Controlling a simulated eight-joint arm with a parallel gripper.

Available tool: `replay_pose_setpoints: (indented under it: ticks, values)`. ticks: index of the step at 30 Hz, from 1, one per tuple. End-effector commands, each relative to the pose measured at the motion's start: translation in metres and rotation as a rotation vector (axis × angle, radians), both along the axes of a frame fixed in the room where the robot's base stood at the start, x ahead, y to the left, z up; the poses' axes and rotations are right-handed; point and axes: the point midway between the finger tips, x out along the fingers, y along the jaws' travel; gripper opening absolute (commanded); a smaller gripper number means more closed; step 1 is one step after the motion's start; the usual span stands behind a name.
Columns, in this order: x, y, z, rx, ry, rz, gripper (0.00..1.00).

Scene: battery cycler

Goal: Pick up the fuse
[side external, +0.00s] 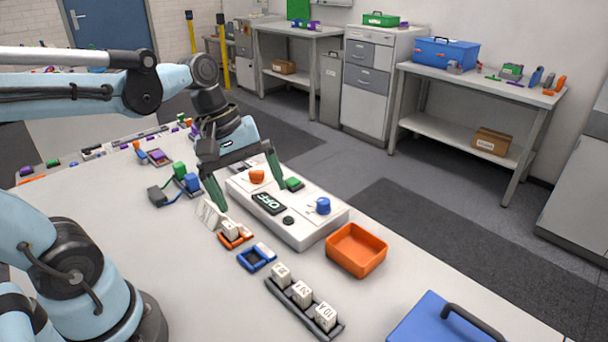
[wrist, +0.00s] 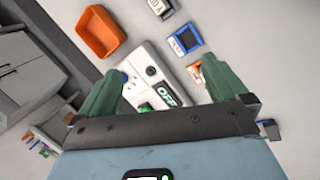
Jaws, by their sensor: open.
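A white block-shaped fuse (side external: 230,229) sits in a small orange holder (side external: 236,241) in front of the white cycler box (side external: 303,233); a clear flap stands at its left. Several more white fuses, such as the one with "10 A" on it (side external: 325,316), stand in a dark rack (side external: 287,302) at the front. My gripper (side external: 250,196) is open and empty above the cycler box. One finger is near the clear flap, the other near the box's far side. In the wrist view, the orange holder (wrist: 194,68) is partly hidden behind one finger of my gripper (wrist: 155,82).
An orange bin (side external: 355,250) stands right of the box, and a blue case (side external: 440,325) is at the front right. Blue and green connectors (side external: 184,180) lie to the left.

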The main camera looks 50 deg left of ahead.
Motion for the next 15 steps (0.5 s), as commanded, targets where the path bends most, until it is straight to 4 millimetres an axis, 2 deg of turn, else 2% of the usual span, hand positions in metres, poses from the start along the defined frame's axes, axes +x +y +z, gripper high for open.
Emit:
replay_pose_setpoints:
  ticks: [3,9,13,15]
  values:
    - [0.001,0.0,-0.01,0.169,-0.183,-0.291,1.0]
    - [0.008,0.001,-0.017,0.452,-0.409,-0.712,1.0]
    - [0.012,0.001,-0.018,0.573,-0.482,-0.871,1.0]
    - [0.013,0.001,-0.017,0.608,-0.502,-0.915,0.91]
